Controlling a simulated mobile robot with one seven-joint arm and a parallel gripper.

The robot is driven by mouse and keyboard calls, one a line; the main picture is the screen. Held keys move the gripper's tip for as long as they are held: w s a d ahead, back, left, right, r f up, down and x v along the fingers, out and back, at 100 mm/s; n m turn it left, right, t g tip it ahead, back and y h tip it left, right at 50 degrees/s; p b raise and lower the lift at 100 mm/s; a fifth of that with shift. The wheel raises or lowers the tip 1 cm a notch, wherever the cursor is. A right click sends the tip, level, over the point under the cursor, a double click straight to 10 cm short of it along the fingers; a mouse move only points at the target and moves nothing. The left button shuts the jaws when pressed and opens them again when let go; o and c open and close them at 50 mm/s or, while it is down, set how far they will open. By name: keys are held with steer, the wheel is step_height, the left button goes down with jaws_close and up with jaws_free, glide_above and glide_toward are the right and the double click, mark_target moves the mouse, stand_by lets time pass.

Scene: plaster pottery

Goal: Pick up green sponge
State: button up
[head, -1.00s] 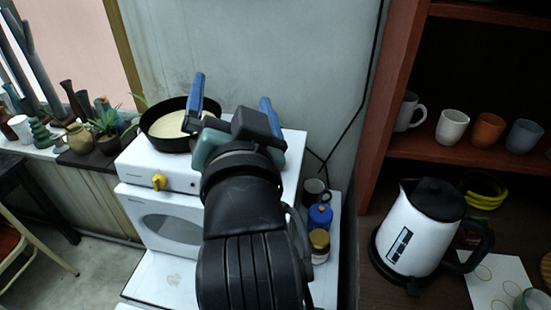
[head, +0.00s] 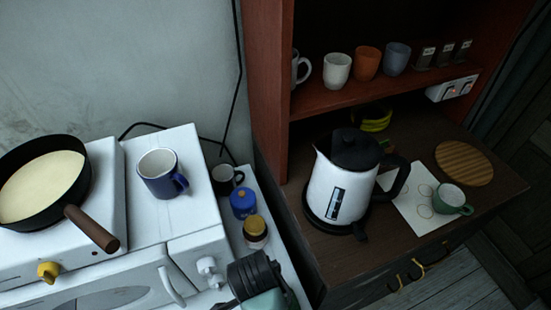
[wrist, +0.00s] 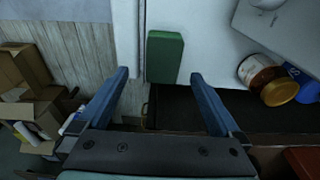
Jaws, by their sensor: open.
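The green sponge (wrist: 165,56) is a rectangular block in the wrist view. It lies on a white surface (wrist: 205,45), close to that surface's edge. My gripper (wrist: 160,75) is open, with its two blue fingers spread apart and nothing held between them. The sponge appears ahead of the gap between the fingertips; I cannot tell the height between them. In the head view only part of my arm's end (head: 262,280) shows at the bottom edge, and the sponge is not visible there.
A jar with a yellow lid (wrist: 280,91) and a blue jar (wrist: 303,82) stand right of the sponge. In the head view, a pan (head: 40,185) and a blue-white mug (head: 160,175) sit on the stove. A kettle (head: 335,190) stands on the brown counter.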

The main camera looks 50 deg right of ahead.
steer(key=f, duration=0.4)
steer(key=shift+d+f, duration=0.1)
steer(key=shift+d, duration=0.1)
steer(key=shift+s+d+f, duration=0.1)
steer(key=shift+d+f, duration=0.05)
steer(key=shift+f, duration=0.15)
steer(key=f, duration=0.2)
steer(key=d+f+p, duration=0.1)
steer(key=f, duration=0.1)
steer(key=shift+s+d, duration=0.15)
steer(key=shift+f, duration=0.35)
steer(key=shift+f, duration=0.25)
steer(key=c, duration=1.3)
steer(key=shift+r, duration=0.15)
